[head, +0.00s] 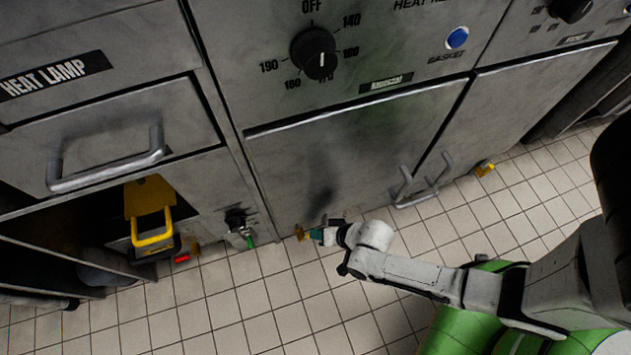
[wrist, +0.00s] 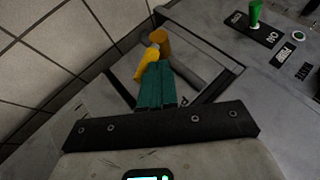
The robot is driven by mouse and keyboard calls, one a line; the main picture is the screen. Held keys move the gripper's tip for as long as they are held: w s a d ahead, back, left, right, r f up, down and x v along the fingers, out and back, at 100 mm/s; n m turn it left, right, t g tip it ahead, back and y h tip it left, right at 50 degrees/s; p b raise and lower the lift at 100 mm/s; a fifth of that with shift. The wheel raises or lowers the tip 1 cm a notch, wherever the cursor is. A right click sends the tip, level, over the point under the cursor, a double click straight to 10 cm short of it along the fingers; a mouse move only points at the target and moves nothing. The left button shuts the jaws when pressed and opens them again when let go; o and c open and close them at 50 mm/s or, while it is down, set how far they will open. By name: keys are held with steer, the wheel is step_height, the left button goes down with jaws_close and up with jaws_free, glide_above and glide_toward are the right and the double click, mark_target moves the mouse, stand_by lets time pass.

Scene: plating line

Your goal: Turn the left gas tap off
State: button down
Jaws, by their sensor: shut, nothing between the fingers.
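A gas tap with a yellow lever (wrist: 146,66) and an orange-brown body (wrist: 160,42) is straight ahead of my fingers in the wrist view. In the head view it is a small yellow-orange shape (head: 300,232) low at the cabinet's bottom edge, just above the floor. My gripper (head: 318,235) is right beside it, to its right. In the wrist view my teal fingers (wrist: 154,72) are together with nothing between them, their tips close to the lever. I cannot tell whether they touch it. Another small yellow fitting (head: 485,169) sits farther right along the cabinet base.
A black fitting with a green handle (head: 248,237) is left of my gripper; the wrist view shows a green handle (wrist: 256,14) beside an ON label. Door handles (head: 420,188) stick out at right. The tiled floor (head: 270,310) is clear in front.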

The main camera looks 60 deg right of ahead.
steer(key=shift+s+d+f+b, duration=0.35)
steer(key=shift+d+f+b, duration=0.1)
steer(key=shift+f, duration=0.25)
steer(key=shift+s+d+f+b, duration=0.3)
steer(key=shift+d+f, duration=0.1)
steer(key=shift+f, duration=0.3)
steer(key=shift+s+d+f, duration=0.1)
steer(key=shift+s+f, duration=0.05)
steer(key=shift+f, duration=0.15)
